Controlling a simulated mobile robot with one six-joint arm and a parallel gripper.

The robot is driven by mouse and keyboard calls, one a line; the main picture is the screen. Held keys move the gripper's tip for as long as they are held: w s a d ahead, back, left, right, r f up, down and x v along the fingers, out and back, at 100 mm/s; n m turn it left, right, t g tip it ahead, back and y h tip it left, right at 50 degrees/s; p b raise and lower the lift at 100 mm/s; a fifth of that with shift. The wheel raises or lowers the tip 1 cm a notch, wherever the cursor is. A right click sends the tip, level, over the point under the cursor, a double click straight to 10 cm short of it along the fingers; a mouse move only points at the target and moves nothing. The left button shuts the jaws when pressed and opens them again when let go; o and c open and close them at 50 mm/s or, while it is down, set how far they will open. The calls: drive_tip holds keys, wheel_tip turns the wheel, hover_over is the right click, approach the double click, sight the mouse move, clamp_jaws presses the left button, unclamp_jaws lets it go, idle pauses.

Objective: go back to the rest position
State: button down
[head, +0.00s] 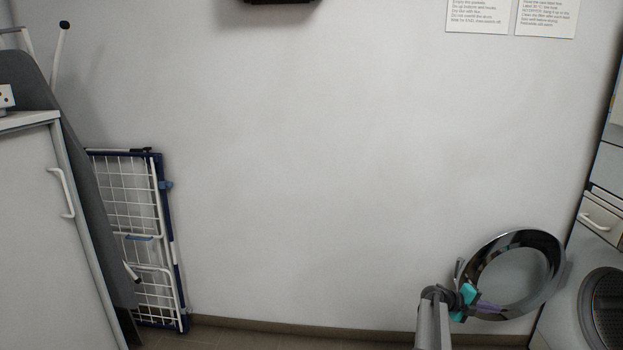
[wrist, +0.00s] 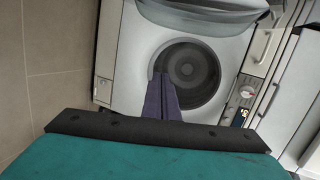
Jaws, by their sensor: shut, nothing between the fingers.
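My gripper (head: 492,308), with teal and purple parts, is low at the right in the head view. Its purple fingers (wrist: 162,98) are together and empty in the wrist view. A round dark-rimmed door (head: 515,240) stands swung out from the machines. My gripper overlaps its lower left rim in the head view; I cannot tell whether they touch. A curved grey rim, likely this door (wrist: 200,17), crosses the top of the wrist view. The rest position itself is not marked in view.
A front-loading machine (head: 568,285) with a round dark window stands at the right edge. A folded drying rack (head: 140,195), an ironing board (head: 95,170) and a white cabinet (head: 35,210) are at the left. The wall (head: 320,180) between is bare.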

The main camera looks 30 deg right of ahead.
drive_tip(key=w+a+f+n+t+p, duration=0.1)
drive_tip(key=w+a+n+t+p, duration=0.55)
drive_tip(key=w+a, duration=0.85)
drive_tip(key=w+a+n+t+p, duration=0.6)
drive_tip(key=w+a, duration=0.5)
drive_tip(key=a, duration=0.8)
drive_tip(key=a+f+n+t+y+p, duration=0.1)
drive_tip(key=a+f+n+y+p, duration=0.3)
drive_tip(key=a, duration=0.6)
drive_tip(key=w+a+n+t+y+b, duration=0.1)
drive_tip(key=a+n+t+y, duration=0.15)
drive_tip(key=a+n, duration=0.6)
drive_tip(key=a+f+n+t+y+p, duration=0.15)
drive_tip(key=a+y, duration=0.25)
drive_tip(key=a, duration=0.9)
drive_tip(key=s+a+f+n+g+y+p, duration=0.1)
drive_tip(key=s+a+f+n+g+y, duration=0.2)
drive_tip(key=s+a, duration=0.45)
drive_tip(key=s+a+f+n+g+y+p, duration=0.2)
drive_tip(key=s+a+f+n+g, duration=0.25)
drive_tip(key=s+a, duration=0.3)
drive_tip(key=s+d+r+n+g+h, duration=0.1)
drive_tip(key=s+n+g, duration=0.2)
drive_tip(key=s, duration=1)
drive_tip(key=s+d+r+n+g+h, duration=0.1)
drive_tip(key=s+g, duration=0.5)
drive_tip(key=s, duration=0.8)
drive_tip(key=shift+d+r+n+g, duration=0.25)
drive_tip(key=shift+d+n+g, duration=0.15)
drive_tip(key=shift+d+n, duration=0.55)
